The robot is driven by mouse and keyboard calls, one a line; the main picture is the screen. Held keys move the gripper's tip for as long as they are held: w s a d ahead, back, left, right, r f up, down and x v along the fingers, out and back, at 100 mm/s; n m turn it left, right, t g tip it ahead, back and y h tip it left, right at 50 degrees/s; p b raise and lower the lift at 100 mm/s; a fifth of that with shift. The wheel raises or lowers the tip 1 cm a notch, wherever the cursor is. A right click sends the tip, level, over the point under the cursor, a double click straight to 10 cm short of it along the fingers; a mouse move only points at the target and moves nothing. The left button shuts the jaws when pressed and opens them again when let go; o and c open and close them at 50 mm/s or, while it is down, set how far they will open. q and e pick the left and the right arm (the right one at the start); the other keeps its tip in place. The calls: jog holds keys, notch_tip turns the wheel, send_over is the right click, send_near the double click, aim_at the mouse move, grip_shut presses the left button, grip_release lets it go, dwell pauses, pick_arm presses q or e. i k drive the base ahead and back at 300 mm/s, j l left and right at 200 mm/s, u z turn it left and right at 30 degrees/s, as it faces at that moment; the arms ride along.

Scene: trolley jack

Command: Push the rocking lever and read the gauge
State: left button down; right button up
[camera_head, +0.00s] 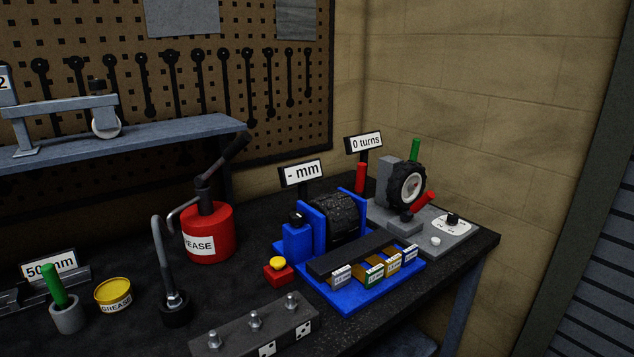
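No part is marked as the rocking lever or the gauge, and I cannot tell which they are. A red grease can (208,236) has a slanted black handle (236,149). A bent grey rod (159,252) stands upright in front of it. A blue fixture (297,243) holds a black ridged roller (342,215), with a sign (303,172) reading "- mm" behind it. At the right, a small wheel (407,189) has red and green handles and a sign (366,143) reading "0 turns". Neither gripper is in view.
A bolted block (250,327), a yellow grease tin (114,294), a green-handled tool in a cup (67,317) and a "50 mm" sign (49,265) occupy the dark bench. A shelf (130,139) carries a wheeled frame (65,105).

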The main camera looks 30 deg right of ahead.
aim_at(362, 169)
jog(key=l+z, duration=0.1)
jog(key=z, duration=1.05)
